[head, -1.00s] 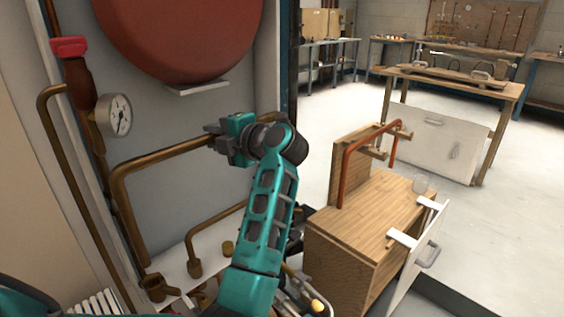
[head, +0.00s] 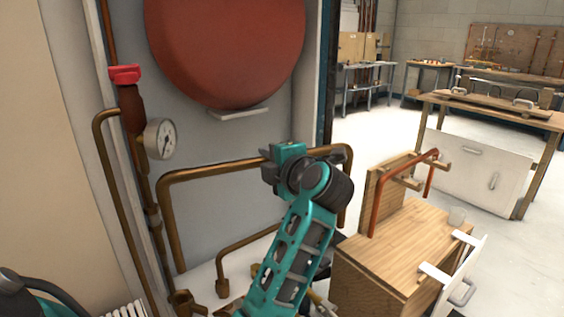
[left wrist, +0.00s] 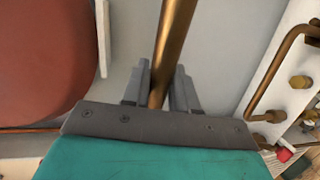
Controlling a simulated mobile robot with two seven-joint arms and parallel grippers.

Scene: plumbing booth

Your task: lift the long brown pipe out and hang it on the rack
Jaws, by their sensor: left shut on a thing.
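The long brown pipe (head: 225,170) is a wide upside-down U in front of the grey wall panel. My left gripper (head: 276,163) is shut on its top bar, right of the middle. In the left wrist view the pipe (left wrist: 172,50) runs between the two fingers (left wrist: 159,88). Its left leg ends just above a brass fitting (head: 183,301), with a small gap. The right leg's lower end is hidden behind my arm. The wooden rack (head: 384,182) with pegs stands on a cabinet at right, an orange-red bent pipe (head: 377,205) on it. My right gripper is not in view.
A gauge (head: 160,138) and a red-handled valve (head: 126,75) are left of the pipe. A large red tank (head: 225,50) is above. A shorter bent pipe (head: 245,240) is below.

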